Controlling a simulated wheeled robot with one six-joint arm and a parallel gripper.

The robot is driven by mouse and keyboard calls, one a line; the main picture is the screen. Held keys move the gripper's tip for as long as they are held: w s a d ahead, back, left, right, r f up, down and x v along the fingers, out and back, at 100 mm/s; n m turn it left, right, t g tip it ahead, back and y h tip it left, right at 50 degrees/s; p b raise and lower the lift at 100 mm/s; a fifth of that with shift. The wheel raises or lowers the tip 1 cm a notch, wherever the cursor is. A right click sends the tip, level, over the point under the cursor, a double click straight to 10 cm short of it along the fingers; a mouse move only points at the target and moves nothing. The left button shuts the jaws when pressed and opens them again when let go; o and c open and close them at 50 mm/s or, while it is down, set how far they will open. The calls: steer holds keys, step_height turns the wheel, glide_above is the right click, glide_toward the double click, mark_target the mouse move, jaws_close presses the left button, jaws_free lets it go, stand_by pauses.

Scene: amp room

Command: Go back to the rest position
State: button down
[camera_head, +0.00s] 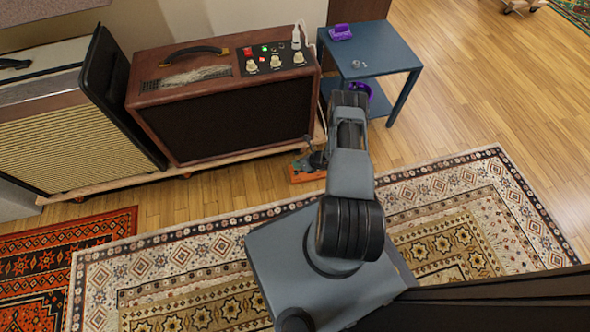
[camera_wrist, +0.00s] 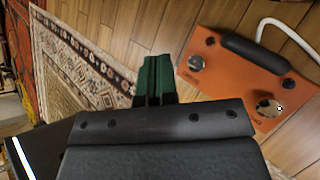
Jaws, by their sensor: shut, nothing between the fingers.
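My gripper (camera_wrist: 158,80) shows in the wrist view with its green fingers together and nothing between them. It points down over the floor beside an orange pedal (camera_wrist: 245,70), apart from it in the picture. In the head view my arm reaches away from my base, and the gripper is mostly hidden behind the arm. The orange pedal (camera_head: 303,174) lies on the wood floor in front of the brown amp (camera_head: 225,120), partly hidden by my arm.
A blue side table (camera_head: 385,52) stands at the back right with purple items (camera_head: 340,32) on it. Patterned rugs (camera_head: 180,262) cover the floor near me. Wood floor at right (camera_head: 480,90) is clear.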

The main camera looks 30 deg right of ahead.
steer(key=w+a+r+n+g+y+p, duration=0.1)
steer(key=w+a+r+n+p, duration=0.35)
steer(key=r, duration=1.15)
steer(key=w+r+n+g+p, duration=0.15)
steer(key=r+n+p, duration=0.6)
steer(key=r, duration=0.95)
steer(key=s+a+r+n+g+h+p, duration=0.1)
steer(key=s+a+r+n+p, duration=0.15)
steer(key=r, duration=0.65)
steer(key=s+a+r+n+g+p, duration=0.1)
steer(key=r+n+p, duration=0.25)
steer(key=r, duration=0.45)
steer(key=s+a+r+n+g+h+p, duration=0.15)
steer(key=r+p, duration=0.25)
steer(key=r, duration=0.5)
steer(key=s+r+n+t+h+p, duration=0.1)
steer(key=s+r+n+p, duration=0.3)
steer(key=r, duration=0.5)
steer(key=s+r+n+t+h+p, duration=0.1)
steer(key=s+r+n+p, duration=0.4)
steer(key=r, duration=0.5)
steer(key=s+r+n+t+h+p, duration=0.1)
steer(key=s+r+n+h+p, duration=0.2)
steer(key=s+r+n+p, duration=0.2)
steer(key=s+r+p, duration=0.1)
steer(key=s+r, duration=0.2)
steer(key=r, duration=0.2)
steer(key=shift+a+h, duration=0.35)
steer(key=shift+a, duration=0.05)
